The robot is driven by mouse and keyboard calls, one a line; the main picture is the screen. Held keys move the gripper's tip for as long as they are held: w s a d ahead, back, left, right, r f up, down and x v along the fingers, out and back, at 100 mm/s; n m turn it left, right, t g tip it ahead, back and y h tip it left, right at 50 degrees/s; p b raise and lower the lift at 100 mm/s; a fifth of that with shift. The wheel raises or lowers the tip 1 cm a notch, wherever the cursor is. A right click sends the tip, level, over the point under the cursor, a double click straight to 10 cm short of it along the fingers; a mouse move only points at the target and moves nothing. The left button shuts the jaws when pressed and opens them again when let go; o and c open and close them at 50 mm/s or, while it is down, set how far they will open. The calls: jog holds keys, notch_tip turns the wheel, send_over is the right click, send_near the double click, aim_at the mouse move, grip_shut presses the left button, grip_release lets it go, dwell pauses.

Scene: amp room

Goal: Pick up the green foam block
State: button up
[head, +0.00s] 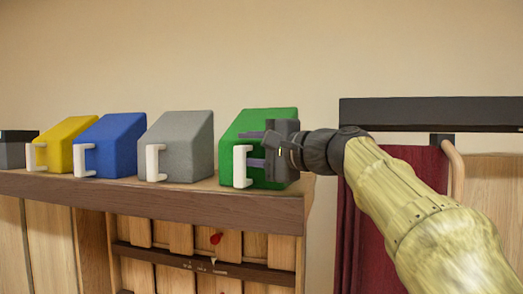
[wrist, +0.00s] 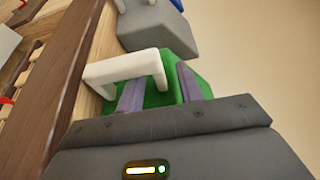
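The green foam block (head: 253,120) is wedge-shaped with a sloped front. It stands at the right end of the wooden shelf, with a white handle (head: 240,166) on its front. My gripper (head: 245,148) reaches in from the right, its two purple-grey fingers spread apart, one above the other, across the block's front and right side. In the wrist view, green foam (wrist: 160,93) shows between the fingers and the white handle (wrist: 125,67) lies just beyond them. I cannot tell whether a finger touches the block. The gripper's body hides part of the block's right side.
Grey (head: 184,140), blue (head: 112,140) and yellow (head: 66,140) blocks with white handles stand left along the shelf (head: 160,197). The grey block is close beside the green one. A dark red cloth (head: 370,215) hangs under a black rail (head: 430,114) at the right.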

grip_shut()
jog(key=shift+r, duration=0.1)
dwell(0.3)
notch_tip(320, 180, up, 18)
jog(key=p, duration=0.8)
jog(key=shift+p, duration=0.35)
